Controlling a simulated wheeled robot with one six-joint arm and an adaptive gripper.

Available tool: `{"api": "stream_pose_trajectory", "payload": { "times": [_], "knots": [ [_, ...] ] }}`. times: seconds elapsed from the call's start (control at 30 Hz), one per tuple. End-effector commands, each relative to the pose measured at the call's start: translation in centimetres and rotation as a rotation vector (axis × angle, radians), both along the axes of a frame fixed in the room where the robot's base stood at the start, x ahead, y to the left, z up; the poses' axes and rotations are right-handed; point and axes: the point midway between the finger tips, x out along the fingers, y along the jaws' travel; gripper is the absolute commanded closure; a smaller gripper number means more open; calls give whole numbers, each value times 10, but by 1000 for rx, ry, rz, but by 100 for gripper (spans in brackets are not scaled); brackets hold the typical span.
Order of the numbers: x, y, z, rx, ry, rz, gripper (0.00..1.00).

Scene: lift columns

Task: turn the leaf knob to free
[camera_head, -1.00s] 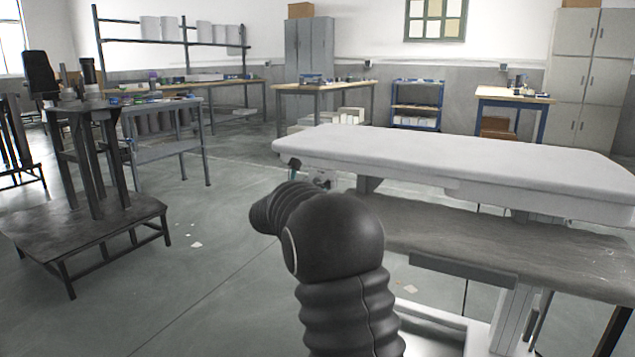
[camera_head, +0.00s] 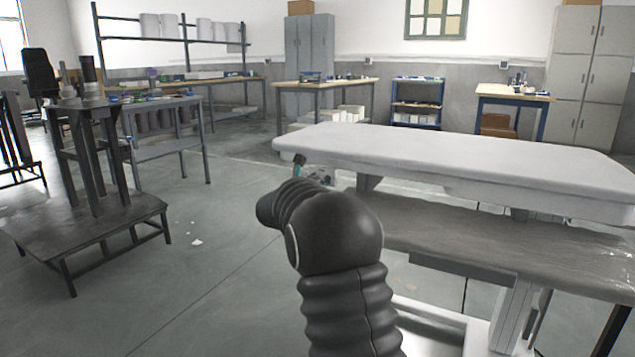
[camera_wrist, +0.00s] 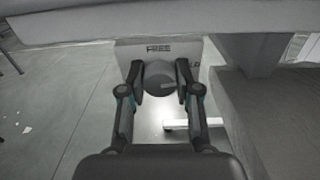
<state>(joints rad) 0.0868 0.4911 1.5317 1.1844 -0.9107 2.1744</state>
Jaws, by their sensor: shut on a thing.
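The leaf knob (camera_wrist: 159,80) is a dark round knob on a pale plate (camera_wrist: 128,49) under the edge of the white table top (camera_head: 450,160). The plate reads "FREE" above the knob, with part of another word at its right. A light pointer mark on the knob points to the right, toward that other word. My gripper (camera_wrist: 160,84) has one finger on each side of the knob and is shut on it. In the head view my arm hides the knob, and only a small part of my gripper shows by the table's near left corner.
A grey lower shelf (camera_head: 520,245) lies under the white top, carried on a pale column (camera_head: 515,310). A dark stand (camera_head: 90,215) is on the left. Open floor (camera_head: 220,250) lies between the stand and the table.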

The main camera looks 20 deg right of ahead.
Motion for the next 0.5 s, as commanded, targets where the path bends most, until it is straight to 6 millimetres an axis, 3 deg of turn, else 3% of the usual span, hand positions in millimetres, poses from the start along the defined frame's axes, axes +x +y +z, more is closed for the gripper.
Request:
{"api": "stream_pose_trajectory", "payload": {
  "times": [0.5],
  "knots": [
    [-1, -1, -1, -162, 208, -2, 100]
  ]
}}
